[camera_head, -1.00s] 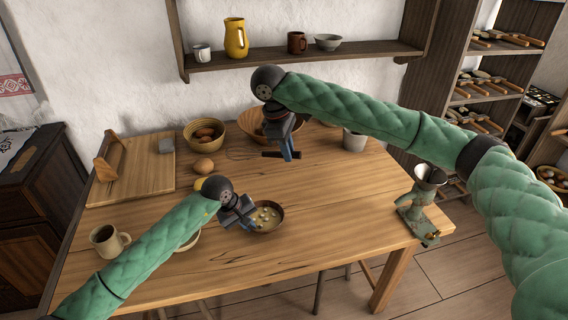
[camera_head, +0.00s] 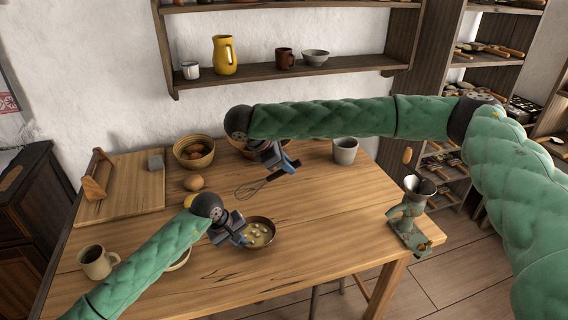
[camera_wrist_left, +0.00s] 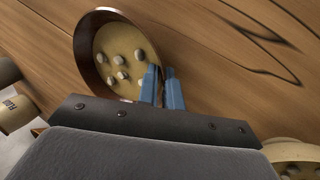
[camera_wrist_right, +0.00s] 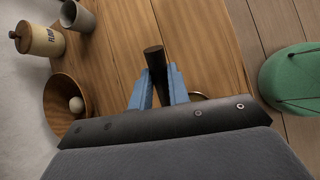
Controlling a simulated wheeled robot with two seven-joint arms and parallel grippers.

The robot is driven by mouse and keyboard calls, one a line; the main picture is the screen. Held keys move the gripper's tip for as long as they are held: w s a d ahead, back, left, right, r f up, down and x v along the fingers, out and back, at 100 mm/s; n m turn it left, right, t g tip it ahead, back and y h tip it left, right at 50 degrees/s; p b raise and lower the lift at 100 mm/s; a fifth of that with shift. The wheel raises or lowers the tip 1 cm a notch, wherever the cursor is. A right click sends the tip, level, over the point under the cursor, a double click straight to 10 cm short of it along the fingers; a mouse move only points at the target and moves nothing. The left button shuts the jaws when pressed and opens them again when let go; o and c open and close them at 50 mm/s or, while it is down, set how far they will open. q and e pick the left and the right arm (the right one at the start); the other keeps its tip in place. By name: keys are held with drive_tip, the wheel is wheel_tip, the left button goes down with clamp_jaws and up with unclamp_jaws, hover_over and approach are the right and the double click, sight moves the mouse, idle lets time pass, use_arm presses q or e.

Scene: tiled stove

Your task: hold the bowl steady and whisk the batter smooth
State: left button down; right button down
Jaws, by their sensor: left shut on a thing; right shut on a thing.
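The bowl (camera_head: 270,226) stands on the wooden table and holds yellow batter with several pale lumps; it also shows in the left wrist view (camera_wrist_left: 79,62). My left gripper (camera_head: 243,238) is shut on the bowl's near rim; its blue fingers (camera_wrist_left: 163,88) straddle the rim. The whisk (camera_head: 250,188) has a wire head and a dark handle (camera_wrist_right: 154,62). My right gripper (camera_head: 290,165) is shut on the handle, and the whisk hangs above the table, behind the bowl and apart from it. In the right wrist view most of the wires are hidden.
A basket of eggs (camera_head: 194,151), a loose egg (camera_head: 194,183) and a cutting board (camera_head: 122,188) lie at the back left. A mug (camera_head: 97,262) stands front left. A grey cup (camera_head: 345,150) is at the back, a grinder (camera_head: 410,215) at the right edge. The table's right middle is clear.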

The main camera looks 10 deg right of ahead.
drive_tip(key=n+t, duration=0.2)
drive_tip(key=shift+w+d+f+n, duration=0.2)
drive_tip(key=shift+w+f+n, duration=0.2)
drive_tip(key=shift+w+f+n+t, duration=0.1)
drive_tip(key=shift+f+n+t, duration=0.1)
drive_tip(key=shift+n+t, duration=0.35)
drive_tip(key=shift+f+n+t, duration=0.15)
drive_tip(key=shift+n+t, duration=0.4)
drive_tip(key=shift+a+f+n+t+y, duration=0.2)
drive_tip(key=shift+f+n+t+y, duration=0.05)
drive_tip(key=shift+n+t, duration=0.3)
drive_tip(key=shift+a+f+n+t+y, duration=0.15)
drive_tip(key=shift+f+n+t+y, duration=0.1)
drive_tip(key=shift+n+t, duration=0.3)
drive_tip(key=shift+a+n+t+y, duration=0.4)
drive_tip(key=shift+n+t, duration=0.2)
drive_tip(key=shift+n, duration=0.3)
drive_tip(key=a+r+n+t+y, duration=0.1)
drive_tip(key=n+y, duration=0.1)
drive_tip(key=a+r+n+t+y, duration=0.1)
drive_tip(key=a+n+t, duration=0.1)
drive_tip(key=shift+a+r+y, duration=0.15)
drive_tip(key=shift+r+y, duration=0.2)
drive_tip(key=shift+y, duration=0.05)
drive_tip(key=shift+w+a+r+n+t+y, duration=0.2)
drive_tip(key=shift+a+n+t+y, duration=0.15)
drive_tip(key=shift+n+t, duration=0.3)
drive_tip(key=shift+a+n+t+y, duration=0.15)
drive_tip(key=shift+n+t+y, duration=0.1)
drive_tip(key=shift+t, duration=0.6)
